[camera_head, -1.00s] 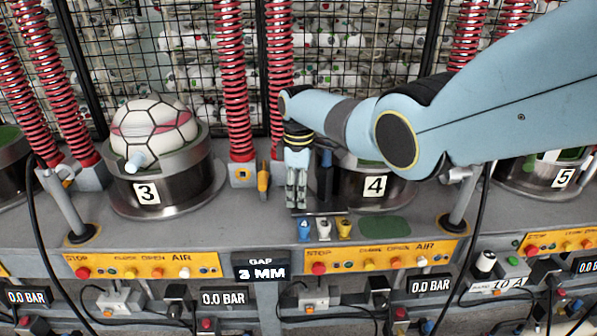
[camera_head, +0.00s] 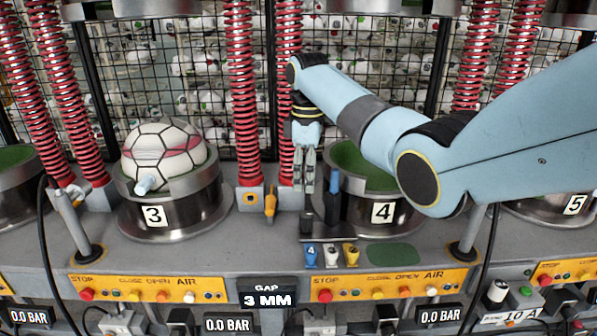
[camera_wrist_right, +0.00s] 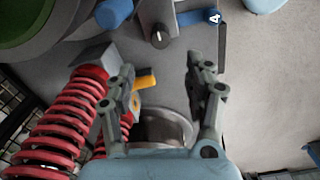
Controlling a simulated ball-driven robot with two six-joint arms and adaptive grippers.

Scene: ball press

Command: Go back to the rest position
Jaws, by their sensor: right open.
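My right gripper (camera_head: 304,188) hangs down between press stations 3 and 4 in the head view. In the right wrist view it (camera_wrist_right: 163,80) is open, with nothing between its fingers. The tool rack with blue, white and yellow tagged slots (camera_head: 331,256) is just below it. A dark tool with a blue upper part (camera_head: 332,190) stands upright right of the fingers, apart from them as far as I can see. My left gripper is not in view.
A panelled ball (camera_head: 164,150) sits in the station 3 cup (camera_head: 193,212). The station 4 cup (camera_head: 354,212) shows a green inside, partly behind my right arm. Red springs (camera_head: 243,90) rise close to the gripper. An orange-handled part (camera_head: 270,203) stands left of it.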

